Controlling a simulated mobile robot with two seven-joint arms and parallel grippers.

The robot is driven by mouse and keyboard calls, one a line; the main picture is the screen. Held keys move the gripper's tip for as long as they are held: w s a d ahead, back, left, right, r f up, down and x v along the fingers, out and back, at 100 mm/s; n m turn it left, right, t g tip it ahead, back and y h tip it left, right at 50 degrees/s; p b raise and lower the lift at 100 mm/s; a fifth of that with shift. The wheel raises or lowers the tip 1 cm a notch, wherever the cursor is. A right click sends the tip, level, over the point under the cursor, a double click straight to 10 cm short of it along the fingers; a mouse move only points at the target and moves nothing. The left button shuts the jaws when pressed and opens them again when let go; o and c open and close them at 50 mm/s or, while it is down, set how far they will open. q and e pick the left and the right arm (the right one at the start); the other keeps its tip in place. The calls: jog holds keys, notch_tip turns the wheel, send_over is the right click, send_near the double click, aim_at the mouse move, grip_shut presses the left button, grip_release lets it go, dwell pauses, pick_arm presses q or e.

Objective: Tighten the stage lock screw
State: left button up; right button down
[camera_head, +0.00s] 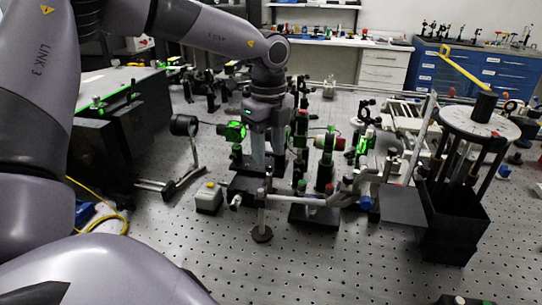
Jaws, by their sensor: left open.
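My left gripper (267,160) points straight down over the middle of the optical bench (330,262). Its two fingers are apart, over and among the small black stages and posts. A dark stage block (248,188) lies just under the fingertips, with a small pale knob (236,202) at its front left. I cannot tell for sure which part is the stage lock screw, nor whether the fingers touch anything. My right gripper is not in view.
Green-lit mounts (233,131) and several posts crowd around the gripper. A small grey box (209,198) stands at left, near a round lens on a stand (185,125). The front of the bench is mostly clear.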

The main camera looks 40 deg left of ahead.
aim_at(269, 165)
pick_arm(q)
jog(key=shift+f, duration=1.75)
jog(key=shift+c, duration=0.2)
grip_shut()
